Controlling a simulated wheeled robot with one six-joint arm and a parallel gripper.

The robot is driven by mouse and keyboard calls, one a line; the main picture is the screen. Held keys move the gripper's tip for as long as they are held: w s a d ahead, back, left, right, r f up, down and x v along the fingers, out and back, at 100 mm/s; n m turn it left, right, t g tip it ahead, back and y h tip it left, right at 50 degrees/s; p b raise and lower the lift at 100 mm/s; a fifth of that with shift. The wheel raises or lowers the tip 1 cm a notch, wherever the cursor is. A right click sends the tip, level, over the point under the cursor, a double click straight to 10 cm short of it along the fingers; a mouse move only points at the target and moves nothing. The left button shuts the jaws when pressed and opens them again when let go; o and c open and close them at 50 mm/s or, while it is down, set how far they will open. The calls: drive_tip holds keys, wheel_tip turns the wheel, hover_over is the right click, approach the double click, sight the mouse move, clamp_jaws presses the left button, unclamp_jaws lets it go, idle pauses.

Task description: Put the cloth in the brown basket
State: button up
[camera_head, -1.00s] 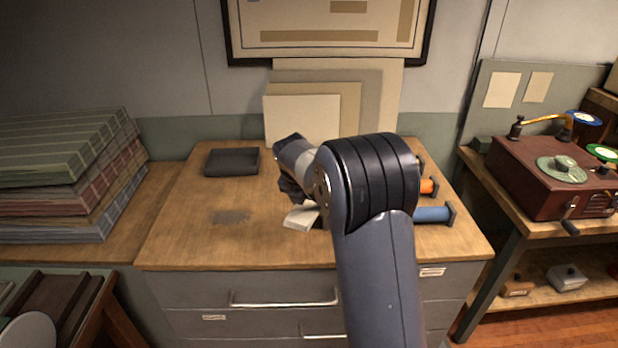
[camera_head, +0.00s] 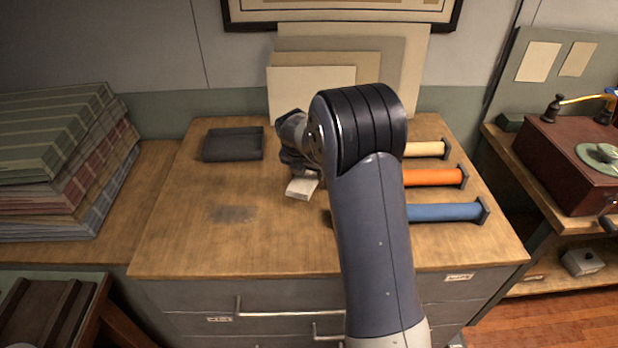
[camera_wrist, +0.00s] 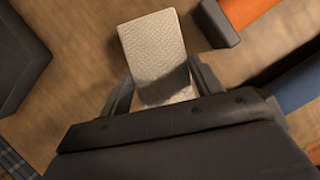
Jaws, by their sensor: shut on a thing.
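A pale, folded cloth (camera_wrist: 153,50) is between the fingers of my gripper (camera_wrist: 160,90) in the wrist view. The gripper is shut on its near end, and the far end sticks out past the fingertips. In the head view the cloth (camera_head: 301,187) shows as a small white piece below my gripper (camera_head: 303,172), over the wooden desk top. My arm hides part of the gripper there. I cannot tell how far the cloth is above the wood. No brown basket can be made out in these views.
A dark shallow tray (camera_head: 233,145) lies at the desk's back left. Cream (camera_head: 425,149), orange (camera_head: 434,177) and blue (camera_head: 440,212) rolls lie at the right. Folded plaid fabrics (camera_head: 60,165) are stacked at left. The desk's front left is clear.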

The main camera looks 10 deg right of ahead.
sight(307, 182)
drive_tip(key=shift+f, duration=2.15)
drive_tip(key=o, duration=0.5)
drive_tip(key=shift+f, duration=0.2)
drive_tip(key=o, duration=0.5)
drive_tip(key=shift+r, duration=0.1)
